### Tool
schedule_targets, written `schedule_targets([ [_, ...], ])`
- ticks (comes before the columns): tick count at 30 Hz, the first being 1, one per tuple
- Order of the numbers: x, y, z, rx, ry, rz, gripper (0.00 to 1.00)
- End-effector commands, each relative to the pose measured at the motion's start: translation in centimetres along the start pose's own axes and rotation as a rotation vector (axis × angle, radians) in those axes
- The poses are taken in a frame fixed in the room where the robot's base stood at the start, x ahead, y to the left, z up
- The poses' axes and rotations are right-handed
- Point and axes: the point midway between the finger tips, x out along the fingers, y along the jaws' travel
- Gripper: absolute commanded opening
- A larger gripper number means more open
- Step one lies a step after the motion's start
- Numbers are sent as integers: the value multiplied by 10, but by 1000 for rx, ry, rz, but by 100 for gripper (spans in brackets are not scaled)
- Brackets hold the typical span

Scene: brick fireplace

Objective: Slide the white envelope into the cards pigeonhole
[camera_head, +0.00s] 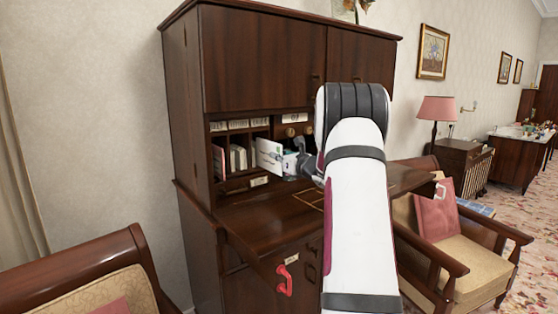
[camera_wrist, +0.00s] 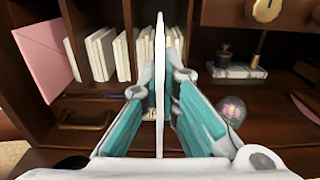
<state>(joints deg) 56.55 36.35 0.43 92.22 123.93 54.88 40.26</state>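The white envelope (camera_head: 269,157) stands on edge in front of the desk's pigeonholes. In the wrist view the envelope (camera_wrist: 159,60) shows edge-on as a thin upright strip. My gripper (camera_wrist: 162,85) is shut on it, with a teal-padded finger on each side. In the head view my gripper (camera_head: 300,163) is partly hidden by my arm. Beyond the envelope are upright pigeonholes with wooden dividers (camera_wrist: 132,48). White cards (camera_wrist: 101,53) stand left of it, and more pale cards show just behind it. A small label (camera_wrist: 152,114) below is partly covered, and I cannot read it.
A pink envelope (camera_wrist: 46,60) leans in the left compartment. On the right are a drawer with a brass knob (camera_wrist: 265,9), a dark-handled item on a marble base (camera_wrist: 236,72) and a glass paperweight (camera_wrist: 231,109). The fold-down desk top (camera_head: 262,212) has free room.

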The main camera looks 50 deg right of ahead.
Motion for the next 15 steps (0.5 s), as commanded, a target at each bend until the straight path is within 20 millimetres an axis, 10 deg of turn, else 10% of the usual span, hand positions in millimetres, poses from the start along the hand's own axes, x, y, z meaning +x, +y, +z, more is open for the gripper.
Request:
schedule_targets([
  [15,34,1,-2,-1,-1,1,0],
])
